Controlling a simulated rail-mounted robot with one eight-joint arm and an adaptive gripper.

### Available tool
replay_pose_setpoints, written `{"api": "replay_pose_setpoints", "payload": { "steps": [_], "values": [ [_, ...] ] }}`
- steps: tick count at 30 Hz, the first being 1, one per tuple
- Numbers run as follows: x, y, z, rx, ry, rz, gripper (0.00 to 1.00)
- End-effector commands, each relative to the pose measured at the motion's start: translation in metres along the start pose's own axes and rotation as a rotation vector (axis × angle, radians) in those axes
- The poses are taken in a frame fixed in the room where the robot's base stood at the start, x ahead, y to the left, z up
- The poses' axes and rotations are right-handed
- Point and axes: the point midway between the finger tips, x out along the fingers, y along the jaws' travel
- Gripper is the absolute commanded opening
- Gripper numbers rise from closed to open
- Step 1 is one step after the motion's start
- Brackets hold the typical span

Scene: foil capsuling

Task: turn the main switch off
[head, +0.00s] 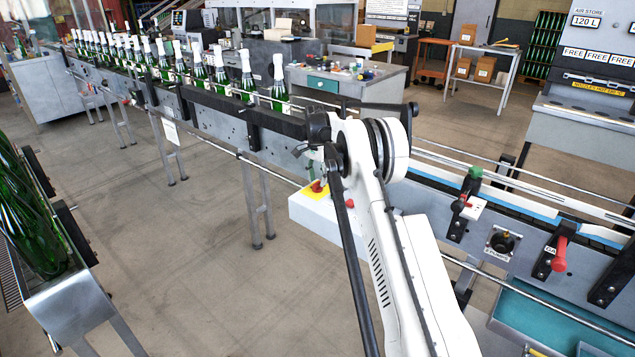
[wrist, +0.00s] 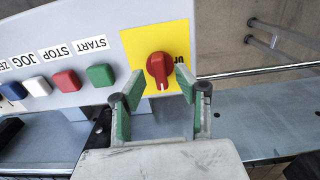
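The main switch is a red rotary knob (wrist: 159,66) on a yellow plate (wrist: 140,44) in the wrist view. A white mark shows at the knob's lower end. Black lettering at the plate's right side is partly hidden by a finger. My gripper (wrist: 158,78) is open, with one green-padded finger on each side of the knob's lower part. I see gaps between pads and knob, but cannot tell the depth between them. In the head view the red knob (head: 317,187) and yellow plate (head: 312,193) show beside my arm, partly covered.
A red-handled control (head: 560,254) is further right. Floor is clear at left-centre.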

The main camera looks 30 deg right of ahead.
Motion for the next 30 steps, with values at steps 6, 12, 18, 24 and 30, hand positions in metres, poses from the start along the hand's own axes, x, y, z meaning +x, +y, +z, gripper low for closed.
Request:
{"api": "replay_pose_setpoints", "payload": {
  "steps": [6,12,18,24,30],
  "values": [
    [0.014,0.000,0.000,0.000,0.000,0.000,0.32],
    [0.016,0.000,0.000,0.000,0.000,0.000,0.32],
    [0.015,0.000,0.000,0.000,0.000,0.000,0.17],
    [0.015,0.000,0.000,0.000,0.000,0.000,0.00],
    [0.015,0.000,0.000,-0.008,0.000,0.000,0.00]
  ]
}}
